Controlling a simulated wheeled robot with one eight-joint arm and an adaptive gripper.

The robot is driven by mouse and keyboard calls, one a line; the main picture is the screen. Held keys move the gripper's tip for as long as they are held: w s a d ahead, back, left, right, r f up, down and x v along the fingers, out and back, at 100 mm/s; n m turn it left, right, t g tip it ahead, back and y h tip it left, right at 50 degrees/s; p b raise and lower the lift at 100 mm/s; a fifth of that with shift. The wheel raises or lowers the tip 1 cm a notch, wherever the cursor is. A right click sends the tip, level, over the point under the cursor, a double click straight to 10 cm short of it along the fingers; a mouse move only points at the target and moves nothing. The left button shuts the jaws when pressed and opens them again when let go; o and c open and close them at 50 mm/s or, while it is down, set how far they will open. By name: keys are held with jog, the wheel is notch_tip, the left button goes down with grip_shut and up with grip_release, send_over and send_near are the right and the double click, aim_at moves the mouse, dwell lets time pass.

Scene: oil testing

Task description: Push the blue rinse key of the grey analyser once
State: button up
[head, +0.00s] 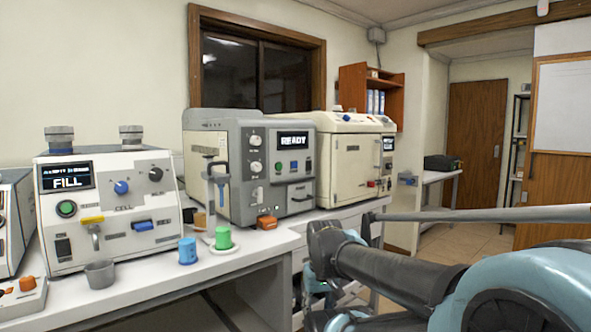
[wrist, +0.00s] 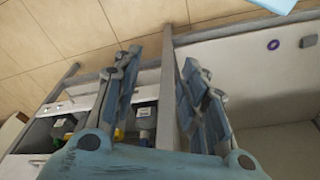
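The grey analyser (head: 225,170) stands on the bench in the middle of the head view, its display reading READY. The wrist view does not show the analyser's front panel.
A white unit showing FILL (head: 110,205) stands left, a cream unit (head: 352,155) right. Blue (head: 187,251) and green (head: 223,238) containers, a metal cup (head: 99,274) and an orange block (head: 267,222) stand near the front of the bench (head: 250,252). Tiled floor (wrist: 125,15) shows below.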

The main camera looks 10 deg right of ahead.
grip_shut()
dwell(1.1)
